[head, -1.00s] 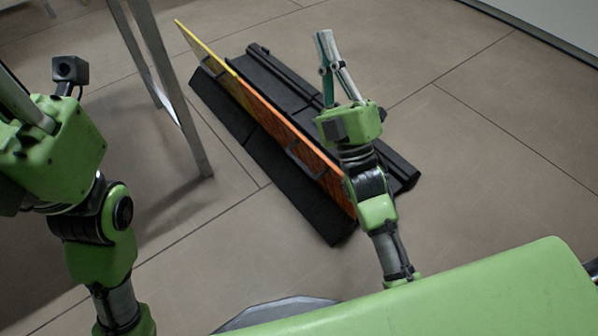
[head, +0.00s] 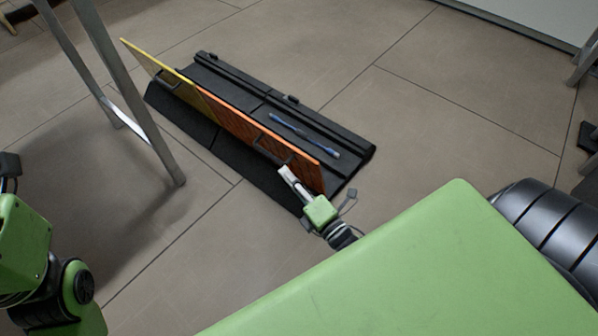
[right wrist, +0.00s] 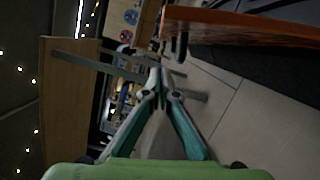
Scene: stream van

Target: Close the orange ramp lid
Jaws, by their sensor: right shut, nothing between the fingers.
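The orange ramp lid (head: 250,131) stands up on edge, open, along a black floor ramp (head: 215,75). It has a dark handle on its near-left face. A blue, stick-like object (head: 300,133) lies in the open channel on the lid's far side. My right gripper (head: 283,172) is shut and empty, low beside the lid's near-left face, towards its right end. I cannot tell whether it touches. In the right wrist view the shut fingertips (right wrist: 160,76) are just below the orange lid (right wrist: 235,28). My left gripper is out of view; only its arm shows.
A yellow lid (head: 165,72) also stands up, in line beyond the orange one. A metal table leg (head: 145,125) stands to the left of the ramp.

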